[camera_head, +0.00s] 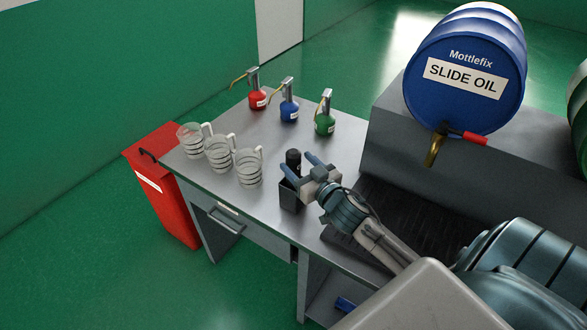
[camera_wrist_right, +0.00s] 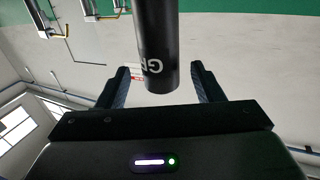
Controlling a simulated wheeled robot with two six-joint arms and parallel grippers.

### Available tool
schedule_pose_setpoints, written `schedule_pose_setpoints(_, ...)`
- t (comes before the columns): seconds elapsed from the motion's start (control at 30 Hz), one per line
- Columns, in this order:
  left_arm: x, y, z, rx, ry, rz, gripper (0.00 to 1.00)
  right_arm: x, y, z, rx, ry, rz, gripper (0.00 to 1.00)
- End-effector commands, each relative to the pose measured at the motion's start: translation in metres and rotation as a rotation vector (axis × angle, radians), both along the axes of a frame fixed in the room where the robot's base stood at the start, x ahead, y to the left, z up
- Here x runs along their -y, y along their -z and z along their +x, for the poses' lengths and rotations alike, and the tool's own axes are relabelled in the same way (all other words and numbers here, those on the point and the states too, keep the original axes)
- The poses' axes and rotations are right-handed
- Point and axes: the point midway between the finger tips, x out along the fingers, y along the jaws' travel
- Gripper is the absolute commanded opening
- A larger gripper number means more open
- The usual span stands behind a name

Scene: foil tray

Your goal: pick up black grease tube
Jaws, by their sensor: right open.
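The black grease tube (camera_head: 293,158) stands upright in a dark box-shaped holder (camera_head: 291,197) on the grey workbench. In the right wrist view the tube (camera_wrist_right: 158,45) hangs down from the top edge of the picture, with part of its white lettering showing. My right gripper (camera_head: 298,164) is open at the tube. In the wrist view its two fingers (camera_wrist_right: 163,82) stand on either side of the tube, with a gap on each side. The tube's lower part is hidden in the holder. My left gripper is not in view.
Three clear measuring jugs (camera_head: 220,153) stand left of the holder. Red (camera_head: 257,99), blue (camera_head: 289,112) and green (camera_head: 324,123) oil cans stand behind. A blue slide oil drum (camera_head: 466,75) with a tap rests on a grey block at right. A red bin (camera_head: 163,190) stands beside the bench.

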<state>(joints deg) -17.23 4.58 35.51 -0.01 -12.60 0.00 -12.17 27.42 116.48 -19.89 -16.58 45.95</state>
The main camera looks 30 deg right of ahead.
Motion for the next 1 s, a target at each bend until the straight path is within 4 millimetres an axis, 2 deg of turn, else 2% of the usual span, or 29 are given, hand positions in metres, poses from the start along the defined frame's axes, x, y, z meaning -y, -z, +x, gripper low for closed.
schedule_pose_setpoints(0.1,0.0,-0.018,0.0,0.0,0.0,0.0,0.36,-0.001,-0.007,0.015,0.001,0.002,0.005,0.61)
schedule_pose_setpoints(0.3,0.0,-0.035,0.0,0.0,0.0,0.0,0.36,-0.001,-0.005,0.039,0.0,0.001,0.004,0.61)
schedule_pose_setpoints(0.43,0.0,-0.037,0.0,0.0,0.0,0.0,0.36,-0.001,-0.002,0.046,-0.001,0.0,0.002,0.61)
schedule_pose_setpoints(0.67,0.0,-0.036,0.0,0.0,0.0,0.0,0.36,-0.001,-0.001,0.047,0.0,-0.001,0.0,0.61)
schedule_pose_setpoints(0.93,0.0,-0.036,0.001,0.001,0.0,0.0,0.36,-0.001,-0.001,0.047,0.0,-0.001,0.001,0.08)
schedule_pose_setpoints(1.0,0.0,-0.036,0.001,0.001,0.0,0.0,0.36,-0.001,-0.002,0.047,0.002,-0.001,0.001,0.08)
